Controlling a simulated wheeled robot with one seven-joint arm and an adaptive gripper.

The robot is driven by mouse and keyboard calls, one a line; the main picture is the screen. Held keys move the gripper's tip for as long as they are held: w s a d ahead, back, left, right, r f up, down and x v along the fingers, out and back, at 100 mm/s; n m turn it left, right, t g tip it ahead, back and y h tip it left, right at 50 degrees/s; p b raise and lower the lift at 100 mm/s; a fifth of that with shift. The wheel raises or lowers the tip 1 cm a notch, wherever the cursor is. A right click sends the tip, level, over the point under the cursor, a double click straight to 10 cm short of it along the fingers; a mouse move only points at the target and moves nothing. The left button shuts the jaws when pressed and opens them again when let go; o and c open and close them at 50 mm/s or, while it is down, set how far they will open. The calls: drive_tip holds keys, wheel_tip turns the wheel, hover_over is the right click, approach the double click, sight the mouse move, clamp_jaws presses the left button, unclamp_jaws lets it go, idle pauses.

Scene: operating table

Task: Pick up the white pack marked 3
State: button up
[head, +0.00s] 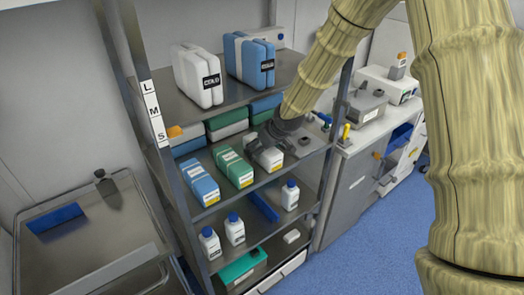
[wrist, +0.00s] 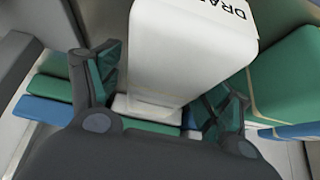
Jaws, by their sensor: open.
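A white pack (head: 268,159) with a yellow label on its front end lies on the middle shelf, right of a green pack (head: 233,167). I cannot read a 3 on it. In the wrist view a white pack (wrist: 190,45) with black letters "DRA" fills the upper middle. My gripper (head: 281,134) is over the rear part of the white pack and hides some of it. In the wrist view my gripper (wrist: 165,95) is open, one finger on each side of the pack. I cannot tell whether either finger touches it.
A blue pack (head: 199,183) lies left of the green one. The metal shelf unit (head: 172,170) has posts close by and an upper shelf bearing large white (head: 197,76) and blue (head: 249,60) packs. White bottles (head: 290,195) stand below. A counter (head: 365,140) is at right.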

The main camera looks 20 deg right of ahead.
drive_tip(key=c, duration=1.3)
drive_tip(key=shift+o, duration=0.2)
drive_tip(key=shift+r, duration=0.1)
